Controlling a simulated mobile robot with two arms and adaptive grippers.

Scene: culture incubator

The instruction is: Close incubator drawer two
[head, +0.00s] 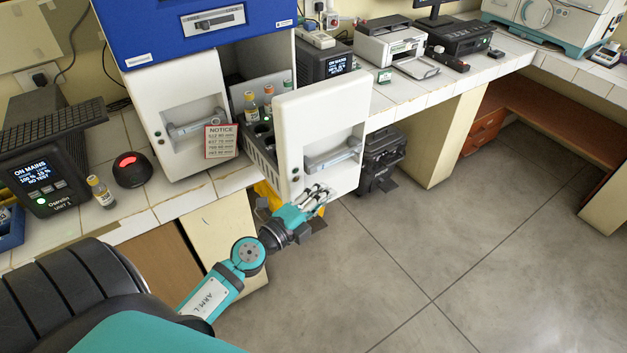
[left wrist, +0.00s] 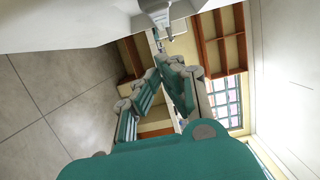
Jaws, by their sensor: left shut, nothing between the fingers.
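The incubator (head: 165,35) has a blue top and two white drawers. The left drawer (head: 150,88) is in, flush with the body. The right drawer (head: 296,113) is pulled out, with its grey side wall and several small bottles (head: 252,103) showing behind the front. A grey bar handle (head: 333,158) crosses that front. My left gripper (head: 318,191) is shut and empty at the lower part of the open drawer's front, below the handle; I cannot tell whether it touches. Its fingers (left wrist: 155,92) show in the left wrist view, with a white surface along the top. My right gripper is out of view.
A notice card (head: 221,141) stands by the left drawer. A red-lit black device (head: 132,169), a small bottle (head: 101,192) and a power unit (head: 45,180) sit on the tiled bench. A black case (head: 381,160) stands behind the open drawer. The floor at right is clear.

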